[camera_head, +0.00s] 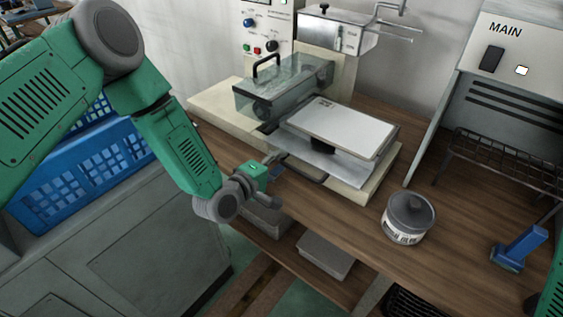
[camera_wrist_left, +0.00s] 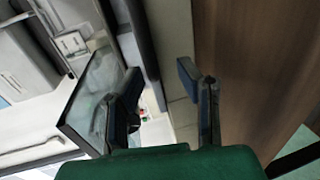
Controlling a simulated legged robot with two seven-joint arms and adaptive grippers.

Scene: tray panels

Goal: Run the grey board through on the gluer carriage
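The pale grey board (camera_head: 345,128) lies flat on the gluer carriage (camera_head: 322,164), in front of the gluer's clear cover (camera_head: 285,88). The cover has a black handle on top. My left gripper (camera_head: 277,163) is at the carriage's front left corner, beside a dark bar along its front edge. In the left wrist view the two fingers of my left gripper (camera_wrist_left: 160,77) stand apart with nothing clearly between them. A dark bar runs beyond them there; I cannot tell whether they touch it. Only a green bit of my right arm shows at the lower right edge of the head view; its gripper is hidden.
A grey lidded pot (camera_head: 409,218) stands on the wooden bench right of the carriage. A blue tool (camera_head: 520,248) stands further right. A wire rack (camera_head: 500,160) sits before the MAIN cabinet (camera_head: 500,85). Blue crates (camera_head: 85,165) are at left. Bare bench lies around the pot.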

